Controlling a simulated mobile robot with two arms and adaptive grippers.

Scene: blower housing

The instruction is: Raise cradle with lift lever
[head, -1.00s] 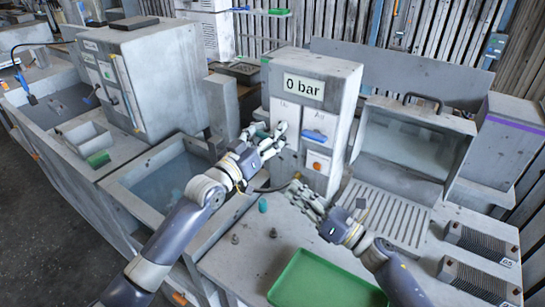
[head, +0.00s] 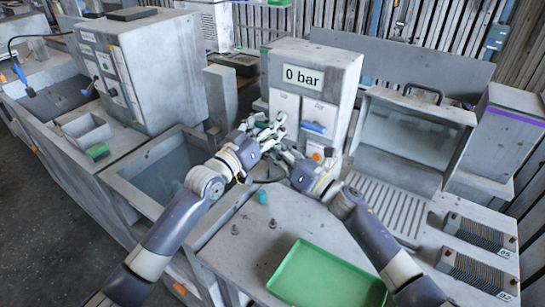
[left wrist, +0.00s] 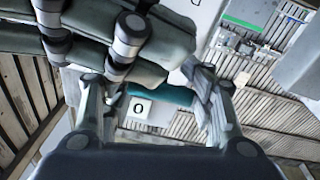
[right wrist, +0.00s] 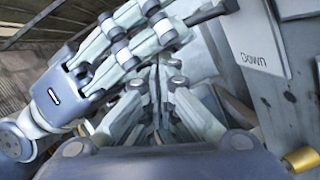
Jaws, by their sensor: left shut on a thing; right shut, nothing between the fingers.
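My left gripper (head: 275,128) is at the left front of the grey pressure cabinet. It is shut on a teal grip (left wrist: 172,95), seen between its fingers in the left wrist view; this looks like the lift lever's handle. A dark bar (right wrist: 214,12) shows beyond my left fingers in the right wrist view. My right gripper (head: 287,158) is shut and empty, just below and beside the left one. A plate marked "Down" (right wrist: 253,62) is to its right.
The cabinet (head: 345,80) reads "0 bar" and carries a blue switch (head: 314,127) and an orange knob (head: 316,153). A green tray (head: 327,278) and a teal cup-like piece (head: 262,197) are on the bench. A slatted drain (head: 388,207) is at right.

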